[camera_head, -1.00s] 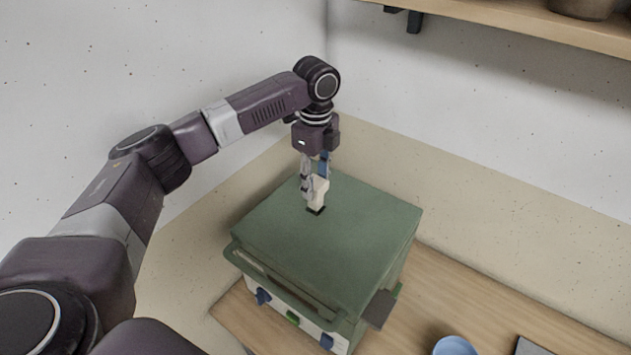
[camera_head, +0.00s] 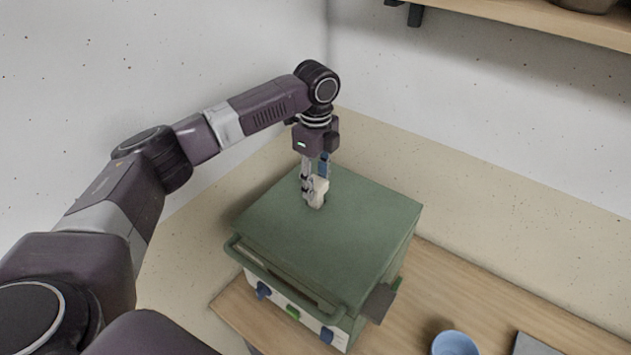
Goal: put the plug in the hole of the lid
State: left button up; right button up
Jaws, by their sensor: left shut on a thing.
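The green lid (camera_head: 350,240) tops a box-like unit with a pale front. A small off-white plug (camera_head: 319,194) stands at the lid, left of the middle of its top and towards the back. My left gripper (camera_head: 315,188) points down from above and is shut on the plug. The plug's lower end meets the lid, and the dark hole no longer shows around it. How deep the plug sits cannot be told. My right gripper is out of view.
The unit's front has blue knobs (camera_head: 263,290) and a green one (camera_head: 293,312). A blue bowl (camera_head: 454,344) and a dark grey flat thing (camera_head: 538,344) are at the wooden table's (camera_head: 470,295) near right. A wall shelf (camera_head: 530,20) hangs at upper right.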

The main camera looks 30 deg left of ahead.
pick_arm(q)
jog(key=shift+f, duration=0.9)
jog(key=shift+f, duration=0.1)
jog(key=shift+f, duration=0.5)
jog(key=shift+f, duration=0.2)
jog(key=shift+f, duration=0.3)
jog(key=o, duration=1.5)
